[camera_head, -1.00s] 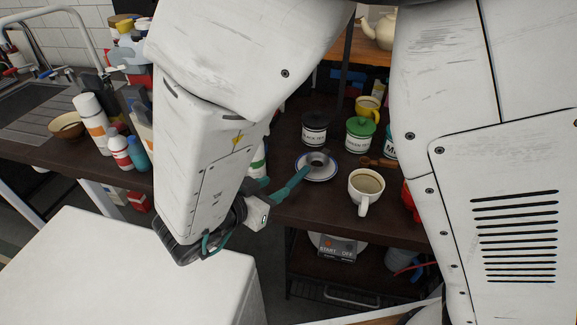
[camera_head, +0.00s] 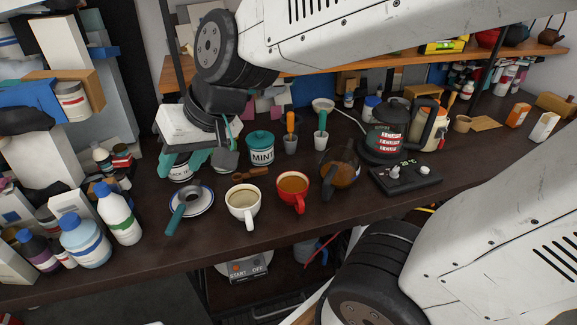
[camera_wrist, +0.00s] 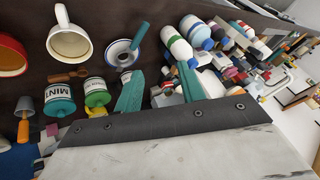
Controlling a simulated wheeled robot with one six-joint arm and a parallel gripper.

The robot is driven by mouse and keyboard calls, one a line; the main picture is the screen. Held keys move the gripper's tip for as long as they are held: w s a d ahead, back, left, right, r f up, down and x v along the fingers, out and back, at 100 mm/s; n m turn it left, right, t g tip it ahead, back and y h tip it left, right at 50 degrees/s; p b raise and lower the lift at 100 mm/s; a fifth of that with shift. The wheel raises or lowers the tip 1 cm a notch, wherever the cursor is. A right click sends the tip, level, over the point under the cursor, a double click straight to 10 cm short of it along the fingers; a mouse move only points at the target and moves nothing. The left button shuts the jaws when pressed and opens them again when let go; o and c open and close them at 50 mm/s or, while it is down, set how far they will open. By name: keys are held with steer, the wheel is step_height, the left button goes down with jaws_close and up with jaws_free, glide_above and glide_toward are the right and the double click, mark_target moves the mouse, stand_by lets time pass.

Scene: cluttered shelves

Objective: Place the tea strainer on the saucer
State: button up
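The tea strainer (camera_head: 192,195) has a dark round bowl and a teal handle. Its bowl rests on the white saucer with a blue rim (camera_head: 207,203), and its handle sticks out over the rim toward the table's front edge. Both also show in the wrist view, the strainer's handle (camera_wrist: 140,36) crossing the rim of the saucer (camera_wrist: 112,58). My gripper (camera_head: 192,163) has teal fingers and is above and behind the saucer, apart from the strainer. In the wrist view, its fingers (camera_wrist: 159,88) are spread with nothing held between them.
A white cup (camera_head: 242,203) and a red cup (camera_head: 292,190) stand right of the saucer. The mint jar (camera_head: 261,150) and other jars are close to my gripper. Bottles (camera_head: 118,213) crowd the left. A glass teapot (camera_head: 341,172) and a kettle (camera_head: 385,130) stand further right.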

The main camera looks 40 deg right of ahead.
steer(key=s+d+g+h, duration=0.4)
steer(key=s+d, duration=0.9)
steer(key=shift+s+f, duration=0.2)
steer(key=shift+f, duration=0.05)
steer(key=shift+d, duration=0.1)
